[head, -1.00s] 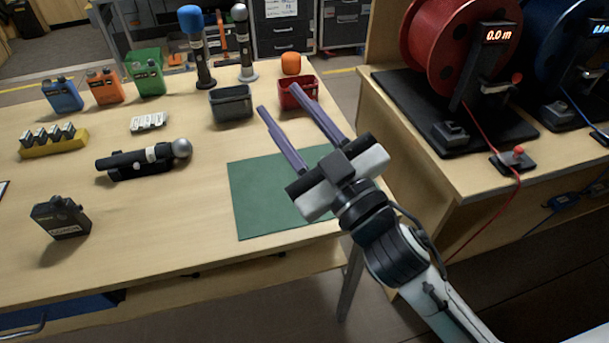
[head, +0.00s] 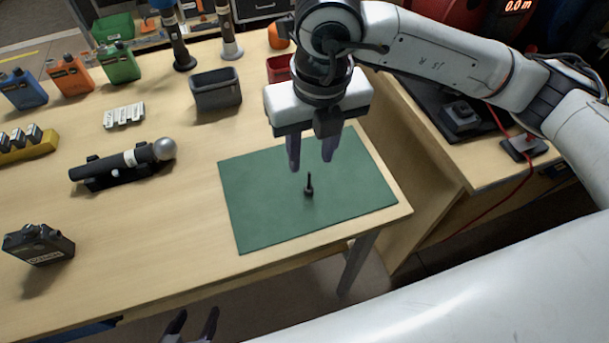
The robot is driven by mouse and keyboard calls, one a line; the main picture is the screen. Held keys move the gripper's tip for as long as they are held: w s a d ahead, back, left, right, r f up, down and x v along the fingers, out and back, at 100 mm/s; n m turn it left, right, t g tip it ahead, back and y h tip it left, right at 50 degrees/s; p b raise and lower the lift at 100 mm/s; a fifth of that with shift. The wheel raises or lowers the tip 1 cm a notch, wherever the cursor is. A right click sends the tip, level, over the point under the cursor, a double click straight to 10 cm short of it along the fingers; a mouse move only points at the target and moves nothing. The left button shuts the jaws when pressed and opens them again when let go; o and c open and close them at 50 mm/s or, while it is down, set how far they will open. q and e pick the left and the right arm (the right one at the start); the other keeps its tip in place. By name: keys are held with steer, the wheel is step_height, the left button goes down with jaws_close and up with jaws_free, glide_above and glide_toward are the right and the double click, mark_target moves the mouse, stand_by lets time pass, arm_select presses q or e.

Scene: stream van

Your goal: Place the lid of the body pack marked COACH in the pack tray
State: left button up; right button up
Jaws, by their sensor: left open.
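A dark body pack (head: 38,244) stands at the left front of the table. It has a white label whose text I cannot read surely, and its lid cannot be told apart from its body. Blue (head: 22,90), orange (head: 70,76) and green (head: 118,63) packs stand at the back left. I cannot tell which container is the pack tray. My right gripper (head: 312,166) is open and empty, fingers down over the green mat (head: 260,225). My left gripper (head: 192,322) is open at the bottom edge, in front of the table; only its fingertips show.
A small dark upright item (head: 308,187) is on the mat below my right gripper. A grey bin (head: 216,92) and a partly hidden red bin (head: 278,69) stand behind. A microphone in a cradle (head: 122,162) lies left of the mat. The table's front middle is clear.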

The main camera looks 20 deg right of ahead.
mark_target(310, 174)
steer(key=f, duration=0.3)
steer(key=f+p, duration=0.1)
steer(key=f, duration=0.2)
steer(key=w+f, duration=0.1)
steer(key=f, duration=0.2)
steer(key=shift+f, duration=0.4)
jaws_close()
